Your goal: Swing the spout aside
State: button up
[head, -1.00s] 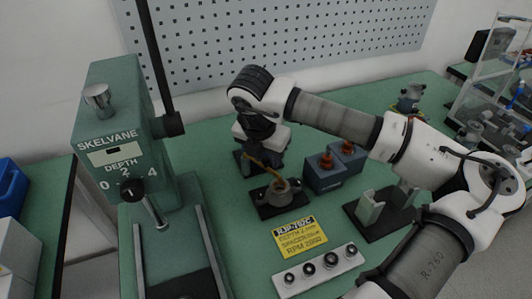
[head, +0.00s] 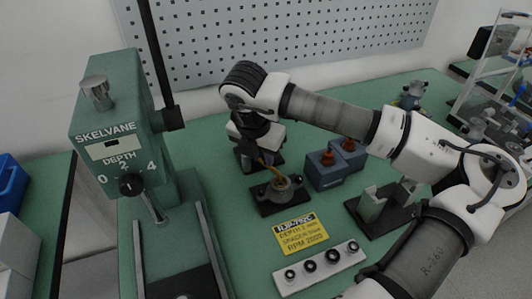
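The spout (head: 268,163) is a thin brass-coloured tube. It slopes from beside my gripper down to a round metal cup-like part (head: 283,188) on a dark base plate. My gripper (head: 247,150) points down just behind and left of that part, close to the spout's upper end. Its fingers are small, dark and partly hidden, so I cannot tell whether they touch the spout or are open or shut.
A green press labelled SKELVANE (head: 115,145) stands at left. Blue-grey boxes with orange tops (head: 325,172) stand right of the cup. A yellow label (head: 301,234), a strip with several dark knobs (head: 318,268) and a grey-green bracket (head: 372,203) lie nearer.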

jog(key=a+b, duration=0.4)
jog(key=a, duration=0.4)
jog(key=shift+w+a, duration=0.2)
jog(key=shift+a, duration=0.1)
dwell(1.0)
jog(key=shift+b, duration=0.5)
jog(key=shift+s+d, duration=0.1)
jog(key=shift+s, duration=0.05)
jog(key=shift+o, duration=1)
